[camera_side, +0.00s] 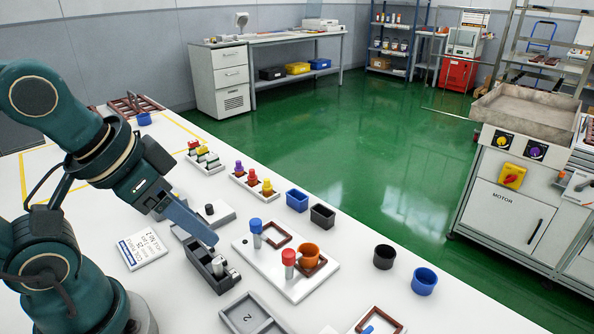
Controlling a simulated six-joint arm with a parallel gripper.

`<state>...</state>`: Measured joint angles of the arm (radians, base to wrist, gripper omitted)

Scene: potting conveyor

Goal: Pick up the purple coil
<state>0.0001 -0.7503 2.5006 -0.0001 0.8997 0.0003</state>
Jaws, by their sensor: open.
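The purple coil (239,168) stands upright at the far left end of a small white tray (261,197). A red-orange coil (253,178) and a yellow one (267,188) stand beside it in a row. My gripper (211,240) is to the left of that tray and nearer the camera, apart from the purple coil. It points down to the right, just above a dark grey holder (211,272) with metallic cylinders. Its jaws are open; the gap between the fingers is hard to make out from this side.
Another tray of capped pieces (203,154) stands behind the coil tray. A white plate (297,287) in front holds blue-capped and red-capped vials, an orange cup and brown frames. Blue (297,200) and black (322,215) bins stand to the right.

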